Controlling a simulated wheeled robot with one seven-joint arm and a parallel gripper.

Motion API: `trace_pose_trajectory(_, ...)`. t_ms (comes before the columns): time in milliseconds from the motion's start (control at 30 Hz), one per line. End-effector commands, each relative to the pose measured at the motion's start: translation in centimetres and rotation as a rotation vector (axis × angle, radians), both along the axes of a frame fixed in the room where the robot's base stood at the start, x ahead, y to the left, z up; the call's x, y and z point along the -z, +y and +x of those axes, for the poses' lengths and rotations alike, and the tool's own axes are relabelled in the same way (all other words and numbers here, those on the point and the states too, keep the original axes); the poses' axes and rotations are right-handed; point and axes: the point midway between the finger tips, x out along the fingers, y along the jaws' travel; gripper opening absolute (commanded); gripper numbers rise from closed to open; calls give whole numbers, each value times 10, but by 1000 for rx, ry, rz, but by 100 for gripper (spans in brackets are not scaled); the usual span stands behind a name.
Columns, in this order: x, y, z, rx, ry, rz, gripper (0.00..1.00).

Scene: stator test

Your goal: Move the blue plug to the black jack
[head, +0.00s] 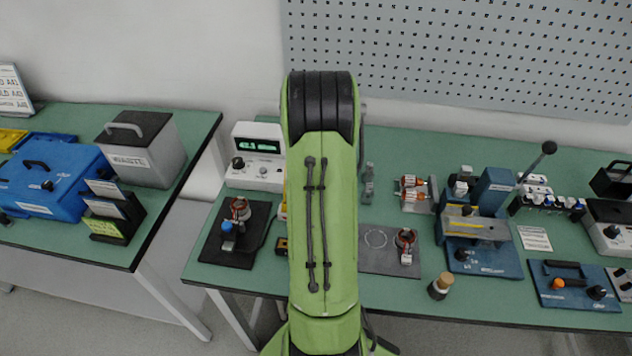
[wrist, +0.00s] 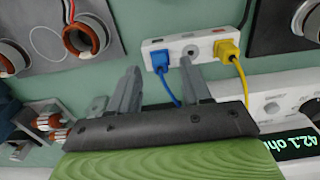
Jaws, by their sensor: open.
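In the wrist view a white jack strip (wrist: 207,42) lies on the green bench. The blue plug (wrist: 159,61) sits at its left end, with a blue cable running toward my gripper. A round grey jack with a dark hole (wrist: 190,51) sits empty in the strip's middle; I cannot tell for sure that it is the black jack. My gripper (wrist: 161,68) is open and empty. Its two fingers point at the strip, on either side of the blue plug, apparently short of it. In the head view my green arm hides the gripper and most of the strip.
A yellow plug (wrist: 229,50) with its cable fills the strip's right end. A white meter (wrist: 285,105) reading 42.1 stands close at the right. Copper-wound stators (wrist: 84,38) lie at upper left. Dark plates (head: 233,235) flank my arm.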

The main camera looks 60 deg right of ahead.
Motion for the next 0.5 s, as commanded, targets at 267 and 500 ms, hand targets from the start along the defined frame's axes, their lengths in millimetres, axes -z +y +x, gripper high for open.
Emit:
trace_pose_trajectory(267, -84, -1, 1, -1, -5, -6, 48)
trace_pose_trajectory(500, -133, 0, 0, 0, -3, -3, 48)
